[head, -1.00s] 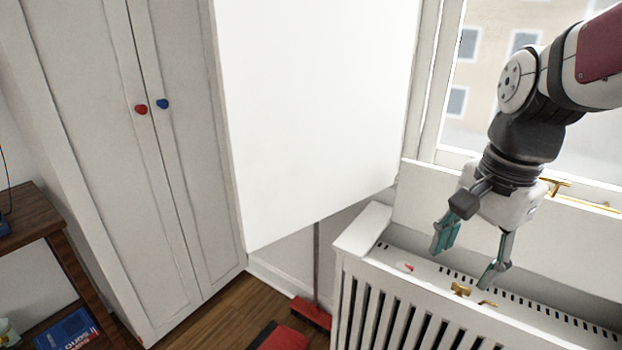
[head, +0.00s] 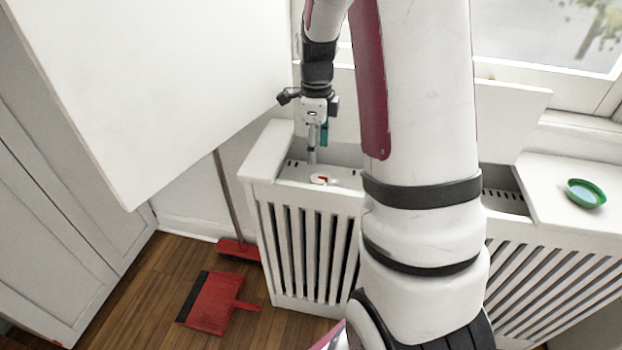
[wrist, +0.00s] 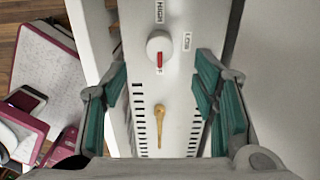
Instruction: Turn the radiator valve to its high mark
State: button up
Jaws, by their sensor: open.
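The radiator valve is a white knob with a red pointer (wrist: 159,46) set in the radiator top; it also shows in the head view (head: 320,180). The pointer is turned toward the bottom of the wrist picture, beside a partly hidden mark. The HIGH mark (wrist: 159,11) is above the knob and the LOW mark (wrist: 187,42) to its right. My gripper (wrist: 162,92) is open and empty, with teal pads either side of the radiator strip. In the head view my gripper (head: 315,155) points down just above the knob; I see no contact.
The white radiator cover (head: 262,190) has a raised lid behind the valve. A brass piece (wrist: 159,118) lies on the slotted strip near the knob. A large white panel (head: 150,90) hangs at left.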

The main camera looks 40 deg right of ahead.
aim_at(316, 176)
notch_tip(316, 176, down, 10)
jog(key=b, duration=0.3)
jog(key=shift+s+f, duration=0.1)
jog(key=shift+f, duration=0.15)
jog(key=shift+c, duration=0.6)
jog(key=c, duration=1)
